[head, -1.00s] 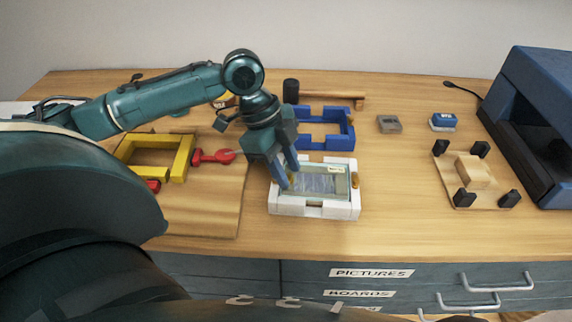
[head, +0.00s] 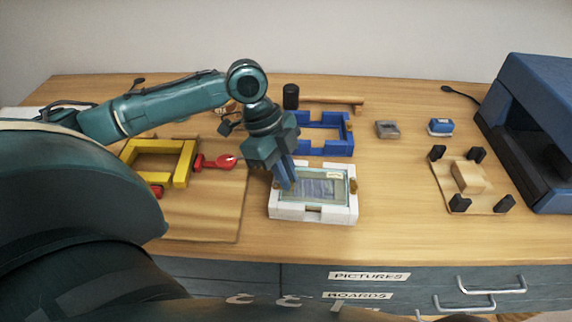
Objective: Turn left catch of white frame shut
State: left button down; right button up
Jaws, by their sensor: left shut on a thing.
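The white frame (head: 313,214) lies flat on the wooden bench, with a picture under a clear pane (head: 322,187) inside it. A small brown catch (head: 353,185) shows on its right side. The left catch is hidden behind my left gripper. My left gripper (head: 287,184) reaches down from above to the left side of the white frame. Its blue fingers are closed together at the frame's left edge, on what looks like the left catch. My right gripper is out of view.
A yellow frame (head: 182,165) with red catches lies on a board to the left. A blue frame (head: 348,135) lies behind the white one. A wooden jig with black posts (head: 467,209) and a blue machine (head: 541,125) stand to the right. The bench in front is clear.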

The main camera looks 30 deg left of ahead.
pick_arm(q)
jog(key=shift+r, duration=0.1)
jog(key=c, duration=1.5)
grip_release()
jog(key=v, duration=1.3)
jog(key=shift+p, duration=0.35)
